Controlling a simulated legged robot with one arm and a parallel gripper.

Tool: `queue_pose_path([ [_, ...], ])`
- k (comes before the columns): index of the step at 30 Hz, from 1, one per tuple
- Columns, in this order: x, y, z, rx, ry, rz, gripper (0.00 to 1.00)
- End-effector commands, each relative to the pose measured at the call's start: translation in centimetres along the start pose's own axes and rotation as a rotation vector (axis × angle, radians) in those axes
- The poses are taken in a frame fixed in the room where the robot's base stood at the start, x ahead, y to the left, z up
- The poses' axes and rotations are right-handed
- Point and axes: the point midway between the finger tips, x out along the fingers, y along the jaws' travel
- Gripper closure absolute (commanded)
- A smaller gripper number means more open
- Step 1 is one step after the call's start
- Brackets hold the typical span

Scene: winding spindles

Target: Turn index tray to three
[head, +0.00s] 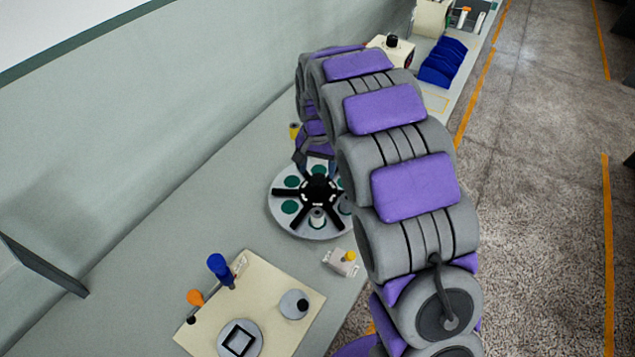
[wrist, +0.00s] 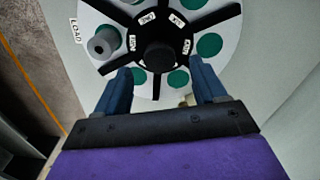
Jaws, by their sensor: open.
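The index tray (head: 286,220) is a round pale disc with green spots and a black spoked hub (head: 318,190); in the head view it lies on the bench beyond the cream board. Contact cannot be told.
A cream board (head: 255,285) with a blue-handled tool (head: 220,267), an orange knob (head: 196,298) and round pieces lies nearer on the bench. A small block with a yellow knob (head: 345,260) sits beside the tray. Blue racks (head: 443,62) stand farther back.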

Motion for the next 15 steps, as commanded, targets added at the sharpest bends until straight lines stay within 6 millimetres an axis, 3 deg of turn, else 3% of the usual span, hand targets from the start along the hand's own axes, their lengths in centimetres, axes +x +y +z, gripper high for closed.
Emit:
queue_pose_path([
  [6, 4.0, 0.0, 0.1, -0.001, -0.001, 0.001, 0.29],
  [15, 6.1, 0.0, 0.1, -0.001, -0.001, 0.0, 0.29],
])
